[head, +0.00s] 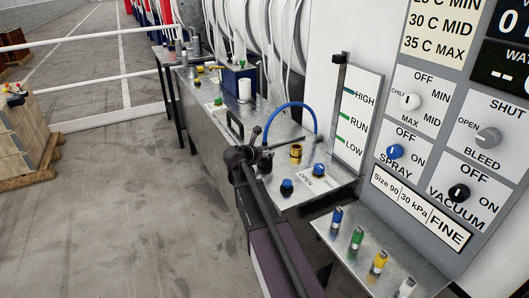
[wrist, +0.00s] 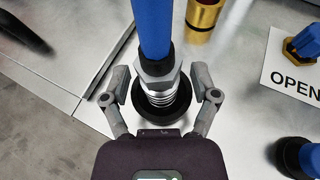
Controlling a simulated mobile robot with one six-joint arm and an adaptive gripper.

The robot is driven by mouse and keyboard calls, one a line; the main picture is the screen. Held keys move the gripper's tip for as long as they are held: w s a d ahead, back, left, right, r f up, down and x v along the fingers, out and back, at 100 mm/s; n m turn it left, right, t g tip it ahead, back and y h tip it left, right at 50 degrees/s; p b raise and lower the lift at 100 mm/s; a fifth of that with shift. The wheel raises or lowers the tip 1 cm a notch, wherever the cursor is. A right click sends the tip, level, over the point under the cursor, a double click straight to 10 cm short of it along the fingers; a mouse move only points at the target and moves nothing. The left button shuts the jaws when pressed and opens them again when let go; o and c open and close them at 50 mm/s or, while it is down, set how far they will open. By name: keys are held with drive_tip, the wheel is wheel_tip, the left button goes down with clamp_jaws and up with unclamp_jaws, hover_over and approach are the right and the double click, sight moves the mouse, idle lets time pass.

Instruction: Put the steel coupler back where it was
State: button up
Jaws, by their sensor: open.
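The steel coupler (wrist: 157,78) is a silver hex fitting with a threaded lower part on the end of a blue hose (wrist: 153,28). In the wrist view it stands in or over a black round seat (wrist: 162,112); its lower end is hidden. My gripper (wrist: 160,96) is open, with one finger on each side of the coupler and visible gaps between. In the head view my gripper (head: 262,147) is over the steel bench, at the left end of the arched blue hose (head: 290,104). The coupler is too small to make out there.
A brass fitting (head: 296,152) stands just right of my gripper. Blue knobs (head: 287,186) flank the OPEN label (head: 305,184). A gauge board (head: 357,115) and a control panel rise at the right. Several coloured plugs stand on the front shelf (head: 338,236).

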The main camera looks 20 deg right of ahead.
drive_tip(key=shift+r, duration=0.2)
drive_tip(key=p+v, duration=0.5)
drive_tip(key=v, duration=0.7)
drive_tip(key=shift+s, duration=0.1)
idle(0.5)
drive_tip(key=s+a+f+m+g+y, duration=0.3)
drive_tip(key=s+a+f+m+y, duration=0.2)
drive_tip(key=s+m, duration=0.5)
drive_tip(key=s+a+f+m+g+y, duration=0.3)
drive_tip(key=s+a+f+m+y, duration=0.3)
drive_tip(key=s+m, duration=0.4)
drive_tip(key=a+m+y, duration=0.1)
drive_tip(key=a+m, duration=0.1)
drive_tip(key=m, duration=0.1)
drive_tip(key=shift+s+a+f+m, duration=0.2)
drive_tip(key=shift+s+f+m, duration=0.1)
wheel_tip(320, 180, up, 6)
drive_tip(key=p, duration=0.5)
drive_tip(key=shift+p, duration=0.4)
